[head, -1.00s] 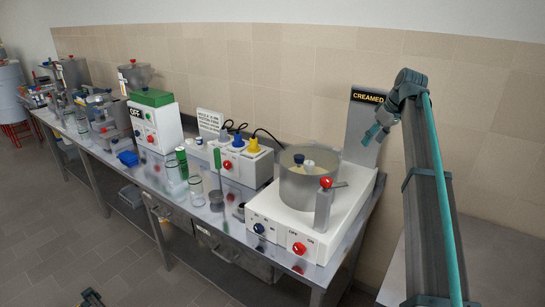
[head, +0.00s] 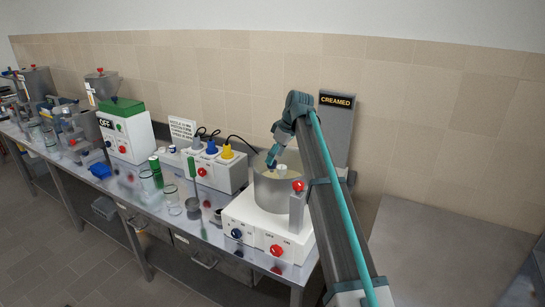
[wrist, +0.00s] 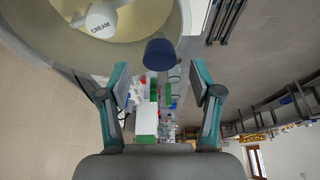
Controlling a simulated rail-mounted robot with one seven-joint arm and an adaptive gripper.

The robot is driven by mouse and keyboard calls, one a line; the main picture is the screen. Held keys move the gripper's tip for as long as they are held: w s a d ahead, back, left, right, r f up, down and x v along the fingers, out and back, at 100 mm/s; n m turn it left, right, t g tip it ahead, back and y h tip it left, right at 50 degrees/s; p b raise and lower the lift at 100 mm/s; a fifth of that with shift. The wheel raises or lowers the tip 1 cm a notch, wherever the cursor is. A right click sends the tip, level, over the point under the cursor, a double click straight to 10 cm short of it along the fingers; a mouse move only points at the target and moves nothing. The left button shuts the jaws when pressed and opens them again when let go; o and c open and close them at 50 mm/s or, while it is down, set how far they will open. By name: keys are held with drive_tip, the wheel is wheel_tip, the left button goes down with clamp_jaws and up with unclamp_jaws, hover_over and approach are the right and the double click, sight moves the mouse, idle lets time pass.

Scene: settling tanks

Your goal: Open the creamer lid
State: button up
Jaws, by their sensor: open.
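The creamer is a white base (head: 240,215) with a round steel pot (head: 268,195); a sign reading CREAMED stands behind it. A pale surface (wrist: 55,45) shows inside the rim in the wrist view, with a white piece marked CREAM (wrist: 98,20). A dark blue knob (wrist: 160,53) stands at the rim side, just ahead of my fingers and roughly between them. I cannot tell where the lid's edge lies. My gripper (head: 273,155) is above the pot, open and empty; its fingers also show in the wrist view (wrist: 158,82). My arm hides the pot's right side.
A red-topped lever (head: 297,187) stands at the pot's front. A white box with coloured plugs (head: 220,170), glass jars (head: 172,203) and a green-topped machine (head: 126,135) stand left along the steel bench. An empty grey surface (head: 430,250) lies to the right.

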drive_tip(key=shift+x, duration=1.25)
drive_tip(key=shift+c, duration=0.3)
clamp_jaws()
